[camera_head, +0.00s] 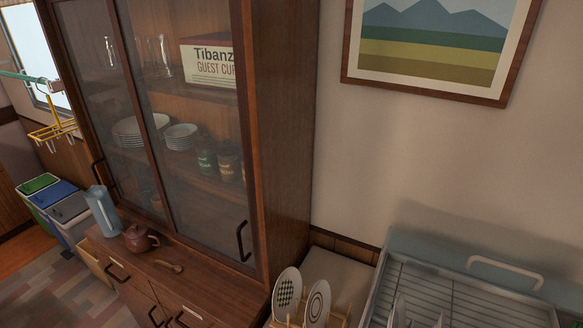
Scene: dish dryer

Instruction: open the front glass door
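A tall wooden cabinet (284,130) stands left of centre with two glass doors side by side. The left glass door (85,100) has a dark handle (97,172) at its left edge. The right glass door (195,110) has a dark handle (242,241) low on its right edge. Both doors look closed, with their frames meeting near the cabinet's middle. I cannot tell for sure which of the two panels is in front. Dishes, glasses, jars and a box show behind the glass. My gripper is not in view.
On the ledge below the doors stand a blue-grey pitcher (103,210), a brown teapot (139,238) and a wooden spoon (170,265). Two plates (287,290) stand at the lower middle. A dish dryer (455,300) with a wire rack is at right. Bins (62,205) stand at left.

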